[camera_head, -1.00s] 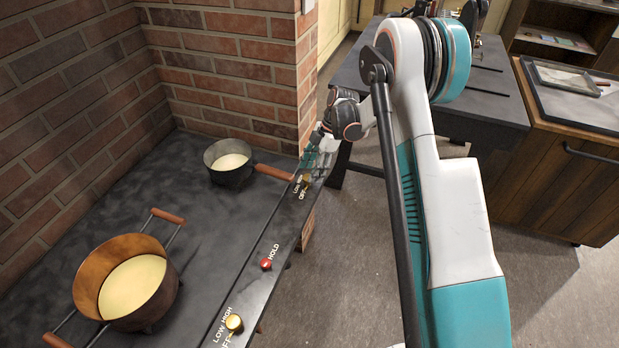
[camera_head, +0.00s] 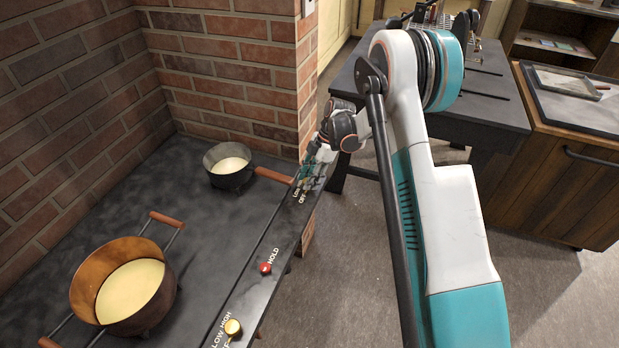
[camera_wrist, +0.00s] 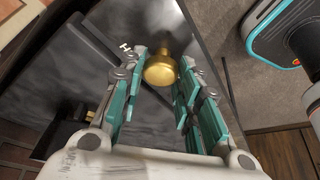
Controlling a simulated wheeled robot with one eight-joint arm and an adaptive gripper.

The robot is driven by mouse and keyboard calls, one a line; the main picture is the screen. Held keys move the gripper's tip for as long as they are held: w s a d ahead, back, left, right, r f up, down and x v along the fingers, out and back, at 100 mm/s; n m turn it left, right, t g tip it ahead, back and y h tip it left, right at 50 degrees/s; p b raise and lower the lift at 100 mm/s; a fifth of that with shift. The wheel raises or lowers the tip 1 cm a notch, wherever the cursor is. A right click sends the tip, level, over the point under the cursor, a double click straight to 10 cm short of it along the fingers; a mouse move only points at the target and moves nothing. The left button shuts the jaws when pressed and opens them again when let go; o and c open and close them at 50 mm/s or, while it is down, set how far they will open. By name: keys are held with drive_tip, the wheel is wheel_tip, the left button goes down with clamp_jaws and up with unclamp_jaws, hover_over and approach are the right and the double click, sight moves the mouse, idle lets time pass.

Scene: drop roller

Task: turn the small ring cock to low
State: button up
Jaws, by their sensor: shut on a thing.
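The small ring cock, a round brass knob (camera_wrist: 161,68), shows in the wrist view between the teal fingers of my gripper (camera_wrist: 164,62). The fingers are shut on its sides. In the head view my gripper (camera_head: 312,170) is at the far end of the black front rail (camera_head: 247,290), beside the LOW and OFF lettering. There it largely hides the small cock, and I cannot tell its setting. In the wrist view only part of a white letter shows beside the left finger.
A small pan (camera_head: 231,173) of pale liquid stands near my gripper, its wooden handle reaching toward it. A larger pot (camera_head: 125,285) stands nearer. A red HOLD button (camera_head: 265,268) and another brass knob (camera_head: 232,327) sit along the rail. A brick wall (camera_head: 235,70) rises behind.

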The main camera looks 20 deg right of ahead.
drive_tip(key=shift+m, duration=0.3)
drive_tip(key=m+t, duration=0.2)
drive_tip(key=m, duration=0.2)
drive_tip(key=shift+s, duration=0.2)
drive_tip(key=m, duration=0.2)
drive_tip(key=m+t+h+b, duration=0.1)
drive_tip(key=m, duration=0.2)
drive_tip(key=shift+a+t, duration=0.1)
drive_tip(key=shift+t, duration=0.2)
drive_tip(key=o, duration=1)
drive_tip(key=shift+o, duration=0.2)
drive_tip(key=v, duration=1.2)
